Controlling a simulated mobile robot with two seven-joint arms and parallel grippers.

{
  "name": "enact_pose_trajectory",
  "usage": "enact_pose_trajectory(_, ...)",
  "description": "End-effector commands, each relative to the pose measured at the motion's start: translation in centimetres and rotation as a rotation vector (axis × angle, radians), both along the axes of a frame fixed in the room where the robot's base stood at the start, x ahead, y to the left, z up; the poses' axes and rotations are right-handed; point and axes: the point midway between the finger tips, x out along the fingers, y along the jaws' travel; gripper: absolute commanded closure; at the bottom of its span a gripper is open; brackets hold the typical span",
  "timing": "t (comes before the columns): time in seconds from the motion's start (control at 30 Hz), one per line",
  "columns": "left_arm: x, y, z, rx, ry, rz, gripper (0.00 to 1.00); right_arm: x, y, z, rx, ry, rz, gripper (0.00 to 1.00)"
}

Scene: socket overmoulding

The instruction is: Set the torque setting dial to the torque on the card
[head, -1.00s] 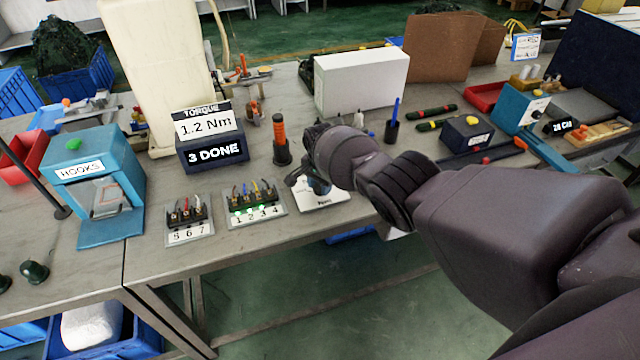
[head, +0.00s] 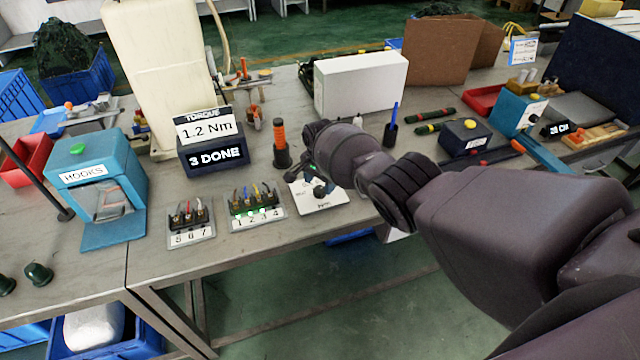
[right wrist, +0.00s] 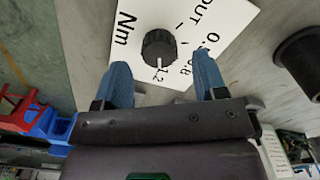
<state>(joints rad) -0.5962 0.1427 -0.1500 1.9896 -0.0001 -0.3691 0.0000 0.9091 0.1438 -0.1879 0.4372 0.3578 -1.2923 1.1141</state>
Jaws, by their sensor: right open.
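The torque card (head: 203,127) reads 1.2 Nm and stands on a dark box whose display reads 3 DONE. The white dial plate (head: 326,204) lies at the bench's front edge, partly hidden by my right gripper (head: 318,180). In the right wrist view, the black dial (right wrist: 158,46) has a white pointer line directed at the 1.2 mark. OUT, 0.8 and Nm also show on the plate (right wrist: 215,22). My right gripper (right wrist: 163,78) is open, its blue fingers to either side and a little short of the dial, with nothing between them. My left gripper is not in view.
Terminal blocks numbered 1 to 4 (head: 256,215) and 5 to 7 (head: 191,237) sit left of the plate. An orange-handled screwdriver in a holder (head: 281,150) stands behind it. A white box (head: 360,84) and a pen cup (head: 390,135) are farther back.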

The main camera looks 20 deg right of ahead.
Motion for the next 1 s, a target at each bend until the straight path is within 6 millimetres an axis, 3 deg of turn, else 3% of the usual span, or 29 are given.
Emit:
enact_pose_trajectory(0.03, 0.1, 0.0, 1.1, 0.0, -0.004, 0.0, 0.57, 0.0, 0.0, 1.4, 0.0, -0.003, 0.0, 0.35)
enact_pose_trajectory(0.2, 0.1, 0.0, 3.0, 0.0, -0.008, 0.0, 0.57, 0.1, -0.1, 4.3, 0.0, -0.003, 0.0, 0.35)
enact_pose_trajectory(0.4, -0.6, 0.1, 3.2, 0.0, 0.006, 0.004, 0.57, 0.0, -0.1, 6.9, 0.001, -0.002, -0.002, 0.35)
enact_pose_trajectory(0.63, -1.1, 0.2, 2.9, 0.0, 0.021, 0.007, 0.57, 0.0, -0.1, 8.2, 0.0, 0.0, -0.001, 0.35)
enact_pose_trajectory(1.0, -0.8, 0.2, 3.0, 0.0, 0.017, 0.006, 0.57, 0.0, -0.1, 8.2, -0.001, 0.001, -0.001, 0.35)
